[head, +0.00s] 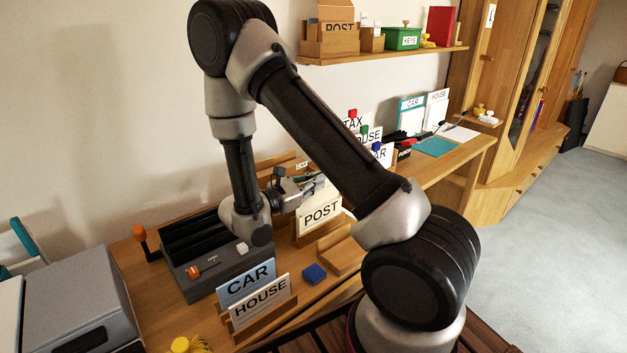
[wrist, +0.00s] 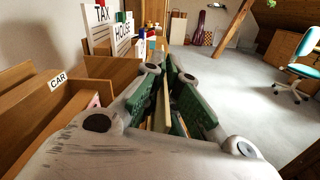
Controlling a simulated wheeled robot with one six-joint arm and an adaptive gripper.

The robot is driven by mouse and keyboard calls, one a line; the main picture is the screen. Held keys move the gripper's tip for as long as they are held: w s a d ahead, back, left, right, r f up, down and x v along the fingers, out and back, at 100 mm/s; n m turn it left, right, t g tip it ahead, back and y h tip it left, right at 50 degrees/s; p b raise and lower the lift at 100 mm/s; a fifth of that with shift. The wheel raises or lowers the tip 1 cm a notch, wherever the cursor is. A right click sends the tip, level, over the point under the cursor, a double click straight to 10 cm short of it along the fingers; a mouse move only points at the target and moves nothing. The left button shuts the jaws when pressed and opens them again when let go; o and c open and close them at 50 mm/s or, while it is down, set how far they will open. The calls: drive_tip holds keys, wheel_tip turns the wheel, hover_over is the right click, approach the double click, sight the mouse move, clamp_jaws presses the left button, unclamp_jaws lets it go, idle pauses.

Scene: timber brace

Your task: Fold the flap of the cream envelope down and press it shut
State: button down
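My gripper (head: 314,184) is at the upper edge of the cream POST panel (head: 320,214) in the head view, behind the blue block. In the wrist view my gripper (wrist: 169,92) points away, with dark green finger parts on both sides. A thin tan edge (wrist: 163,108) shows between the fingers. I cannot tell what it belongs to, or whether the fingers touch it. No cream envelope with a flap can be made out for certain; my arm and gripper hide part of the desk.
A grey slotted machine (head: 225,262) stands left of the gripper. CAR (head: 246,284) and HOUSE (head: 262,302) signs and a blue block (head: 314,273) are in front. TAX and HOUSE signs stand beyond.

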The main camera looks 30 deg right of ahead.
drive_tip(key=shift+s+d+f+m, duration=0.1)
drive_tip(key=shift+s+f+m, duration=0.65)
drive_tip(key=shift+m, duration=2.5)
drive_tip(key=shift+s+d+f+m, duration=0.2)
drive_tip(key=shift+f+m, duration=1)
drive_tip(key=shift+m, duration=2.1)
drive_tip(key=shift+s+f+m, duration=0.55)
drive_tip(key=shift+f+m, duration=0.4)
drive_tip(key=shift+m, duration=2.3)
drive_tip(key=c, duration=1.7)
unclamp_jaws()
drive_tip(key=shift+a, duration=0.1)
drive_tip(key=s+a, duration=0.2)
drive_tip(key=a, duration=0.9)
drive_tip(key=shift+s+a, duration=0.15)
drive_tip(key=shift+a, duration=0.15)
